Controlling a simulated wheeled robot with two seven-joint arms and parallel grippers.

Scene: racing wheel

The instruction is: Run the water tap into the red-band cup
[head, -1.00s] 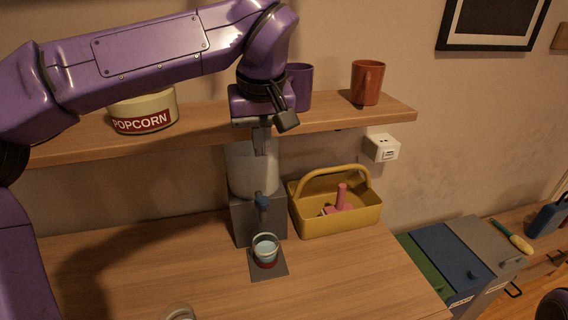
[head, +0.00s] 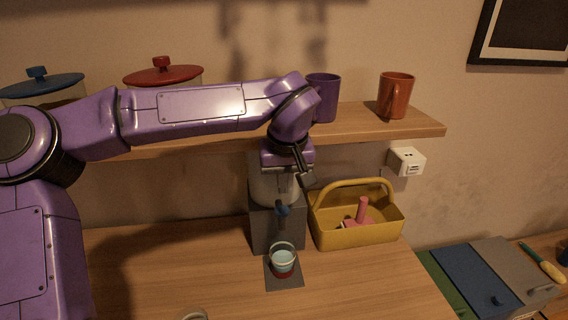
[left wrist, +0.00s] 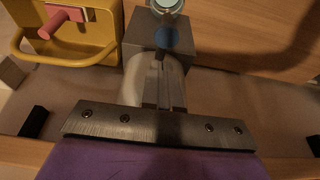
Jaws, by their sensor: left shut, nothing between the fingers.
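The red-band cup (head: 282,262) stands upright on a dark mat (head: 285,281) in front of the water dispenser (head: 263,230). It looks pale blue inside; I cannot tell how much water it holds. The dispenser has a grey base, a whitish tank (head: 262,188) and a blue tap (head: 283,209) above the cup. My left gripper (head: 281,196) is shut and empty, pointing down in front of the tank, just above the tap. In the left wrist view the closed fingertips (left wrist: 164,68) point at the blue tap (left wrist: 167,39), with the cup (left wrist: 167,5) beyond. Contact with the tap is unclear.
A yellow caddy (head: 355,236) with a pink-handled item stands right of the dispenser. A wooden shelf (head: 420,126) above holds a purple mug (head: 323,97), an orange-brown mug (head: 395,95) and lidded jars. The table left of the cup is mostly clear.

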